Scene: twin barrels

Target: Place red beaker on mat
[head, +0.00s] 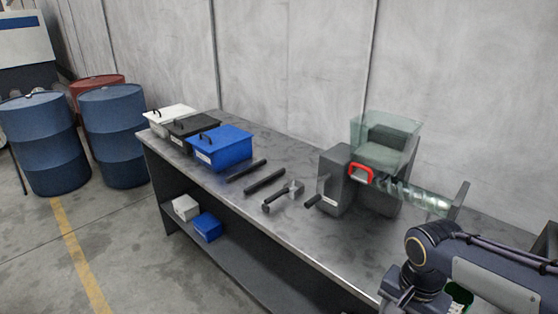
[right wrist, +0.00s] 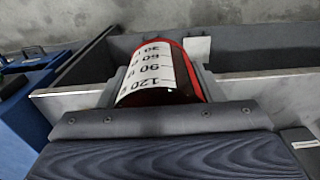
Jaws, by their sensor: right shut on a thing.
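In the right wrist view a red beaker (right wrist: 190,78) with a white printed scale lies across the middle. The scale numbers read upside down. My right gripper (right wrist: 158,84) is shut on the beaker, with a finger on each side of it. The beaker's lower part is hidden behind the gripper body. In the head view my right arm comes in at the lower right, and I cannot make out the beaker there. My left gripper is in neither view. I see no mat that I can identify.
A grey open container or frame (right wrist: 265,75) lies beyond the beaker. A workbench (head: 225,200) carries a blue box (head: 220,147), black bars (head: 265,181) and a grey machine (head: 338,180) with a clear hopper. Blue barrels (head: 112,135) stand at the left.

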